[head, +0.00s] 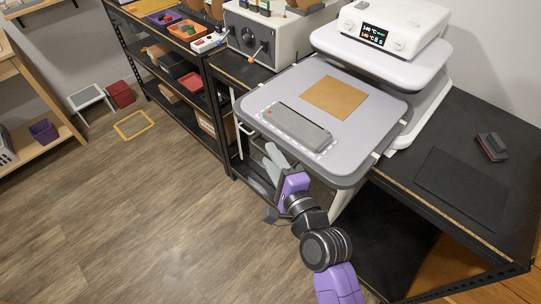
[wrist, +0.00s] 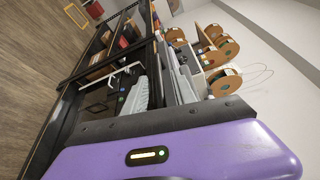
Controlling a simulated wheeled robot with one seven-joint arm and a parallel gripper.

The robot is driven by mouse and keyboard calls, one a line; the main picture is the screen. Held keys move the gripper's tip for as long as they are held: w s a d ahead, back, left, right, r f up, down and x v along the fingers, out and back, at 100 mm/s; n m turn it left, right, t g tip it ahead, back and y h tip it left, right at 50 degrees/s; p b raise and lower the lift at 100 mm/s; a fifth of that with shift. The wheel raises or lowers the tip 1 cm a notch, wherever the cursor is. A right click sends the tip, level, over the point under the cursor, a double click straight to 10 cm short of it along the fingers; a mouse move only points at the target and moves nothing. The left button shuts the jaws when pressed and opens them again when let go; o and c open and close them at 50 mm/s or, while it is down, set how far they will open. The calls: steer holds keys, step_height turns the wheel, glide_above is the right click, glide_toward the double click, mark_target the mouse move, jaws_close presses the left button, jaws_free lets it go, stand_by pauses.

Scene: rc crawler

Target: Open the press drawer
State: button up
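The white press (head: 395,25) stands on the black bench, with a lit display on its top. Its grey lower drawer (head: 372,112) sticks out in front of the raised upper plate, its top exposed. A brown square (head: 334,97) and a dark grey bar-shaped piece (head: 300,128) lie on it. A white handle bar (head: 239,135) shows below the drawer's front left side; the wrist view also shows a white bar (wrist: 125,75). My gripper (head: 271,160) is beside the drawer's front edge, its light grey fingers apart and nothing seen between them. Whether it touches the handle is hidden.
A black mat (head: 460,188) and a small red and grey object (head: 492,146) lie on the bench at right. A grey machine (head: 262,38) and bins (head: 188,30) stand at the back left. The wooden floor at left is mostly clear, with a yellow frame (head: 134,125) on it.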

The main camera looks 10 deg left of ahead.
steer(key=b+v, duration=0.1)
steer(key=v, duration=0.6)
steer(key=shift+f, duration=0.1)
steer(key=s+d+f+n+h, duration=0.2)
steer(key=s+d+f+h, duration=0.1)
steer(key=s+d, duration=0.45)
steer(key=s+d+f+n+h, duration=0.2)
steer(key=s+d+f+n, duration=0.1)
steer(key=s+d, duration=0.4)
steer(key=s+d+r+n+h, duration=0.1)
steer(key=s+d+r+n, duration=0.1)
steer(key=s, duration=0.4)
steer(key=s+d+r+n+h, duration=0.1)
steer(key=s+d+r+n, duration=0.1)
steer(key=s+n, duration=0.2)
steer(key=s+d+r+n+h, duration=0.1)
steer(key=s+d+r+n, duration=0.1)
steer(key=s, duration=0.6)
steer(key=shift+s+r+n, duration=0.25)
steer(key=shift+r+n, duration=0.2)
steer(key=shift+n, duration=0.15)
steer(key=shift+d, duration=0.15)
